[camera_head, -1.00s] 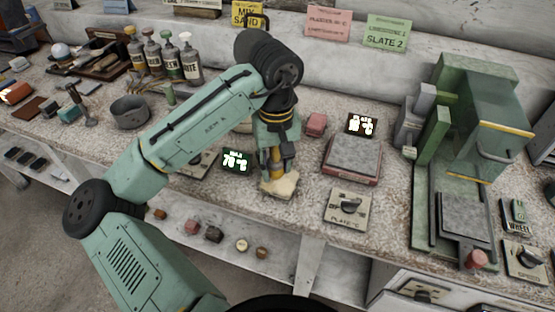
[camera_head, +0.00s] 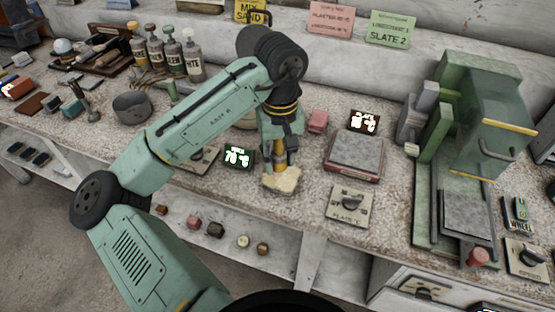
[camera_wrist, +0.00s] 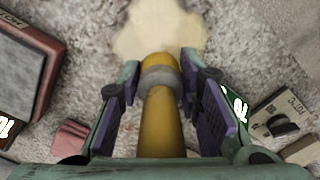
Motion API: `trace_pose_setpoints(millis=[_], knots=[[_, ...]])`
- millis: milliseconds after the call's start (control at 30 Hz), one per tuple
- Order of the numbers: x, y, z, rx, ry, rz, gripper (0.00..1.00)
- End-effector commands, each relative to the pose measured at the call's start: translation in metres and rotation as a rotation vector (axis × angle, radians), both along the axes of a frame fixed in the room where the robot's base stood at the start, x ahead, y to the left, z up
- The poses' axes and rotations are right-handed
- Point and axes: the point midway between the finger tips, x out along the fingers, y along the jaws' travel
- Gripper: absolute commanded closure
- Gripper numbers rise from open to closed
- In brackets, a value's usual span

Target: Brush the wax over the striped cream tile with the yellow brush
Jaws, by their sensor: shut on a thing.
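My gripper (camera_head: 285,150) is shut on the yellow brush (camera_head: 281,157) and holds it nearly upright, low over the bench. In the wrist view the brush (camera_wrist: 160,125) shows as a yellow handle with a grey band, between the purple finger pads. At its lower end is a cream, uneven-edged patch (camera_head: 283,180), which also shows in the wrist view (camera_wrist: 160,27). I cannot tell how much of this patch is bristles and how much is tile. No stripes or wax can be made out there.
A grey hot plate (camera_head: 355,155) stands to the right, with a knob panel (camera_head: 350,205) in front. A lit display (camera_head: 239,155) is close on the left. A pink block (camera_head: 318,122) lies behind. A green machine (camera_head: 465,150) fills the right side.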

Motion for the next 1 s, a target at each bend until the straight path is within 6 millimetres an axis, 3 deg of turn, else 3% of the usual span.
trace_pose_setpoints(millis=[200, 467, 1000], knots=[[0.012, -0.004, -0.001, 0.000, 0.001, -0.001, 0.96], [0.013, -0.004, 0.000, 0.000, 0.001, 0.000, 0.96], [-0.005, 0.002, 0.014, 0.000, 0.001, 0.000, 0.96]])
